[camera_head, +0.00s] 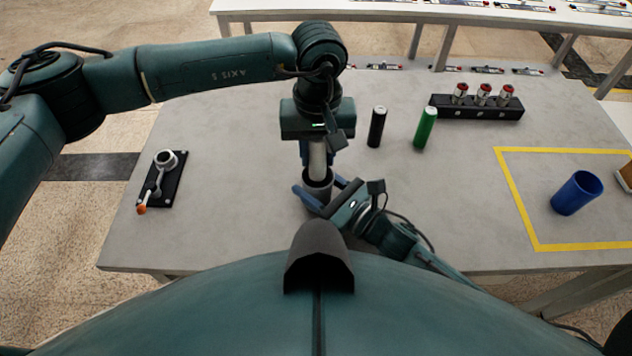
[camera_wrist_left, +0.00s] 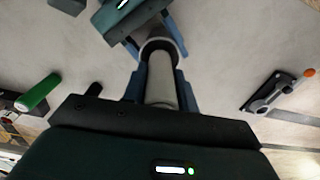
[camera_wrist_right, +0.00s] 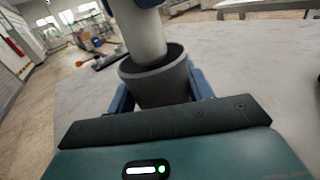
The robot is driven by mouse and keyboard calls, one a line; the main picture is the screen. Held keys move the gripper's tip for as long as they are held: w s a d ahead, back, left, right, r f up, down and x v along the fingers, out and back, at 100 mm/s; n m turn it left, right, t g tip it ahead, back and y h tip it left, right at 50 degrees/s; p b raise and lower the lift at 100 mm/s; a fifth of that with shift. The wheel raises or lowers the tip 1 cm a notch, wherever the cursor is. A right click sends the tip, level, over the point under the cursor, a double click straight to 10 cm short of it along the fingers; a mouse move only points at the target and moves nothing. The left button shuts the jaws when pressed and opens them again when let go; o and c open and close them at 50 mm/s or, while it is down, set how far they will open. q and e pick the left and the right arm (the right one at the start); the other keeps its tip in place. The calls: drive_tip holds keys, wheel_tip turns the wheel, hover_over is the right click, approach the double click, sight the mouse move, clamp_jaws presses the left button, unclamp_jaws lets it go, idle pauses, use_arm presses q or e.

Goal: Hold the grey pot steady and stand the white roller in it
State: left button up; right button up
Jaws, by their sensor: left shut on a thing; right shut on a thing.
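The white roller (camera_head: 317,158) is upright in my left gripper (camera_head: 318,152), which is shut on it from above. The grey pot (camera_head: 318,184) stands below it. My right gripper (camera_head: 320,192) is shut around the pot's sides from the front right. In the right wrist view the roller (camera_wrist_right: 144,34) comes down, slightly tilted, to the mouth of the pot (camera_wrist_right: 162,82). In the left wrist view the roller (camera_wrist_left: 161,80) points into the pot's opening (camera_wrist_left: 158,44). I cannot tell how deep its lower end is; the pot's floor is hidden.
A black cylinder (camera_head: 377,126) and a green cylinder (camera_head: 426,128) stand right of my left gripper. A black rack (camera_head: 478,112) with red-topped items is behind. A blue cup (camera_head: 577,193) stands inside a yellow outline (camera_head: 520,211). A black clamp plate (camera_head: 163,181) lies at left.

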use_arm(q)
drive_tip(key=shift+f, duration=0.1)
drive_tip(key=o, duration=1.2)
drive_tip(key=shift+c, duration=0.2)
wheel_tip(320, 180, up, 12)
drive_tip(key=shift+r, duration=0.1)
use_arm(e)
drive_tip(key=o, duration=1)
drive_tip(key=shift+o, duration=0.2)
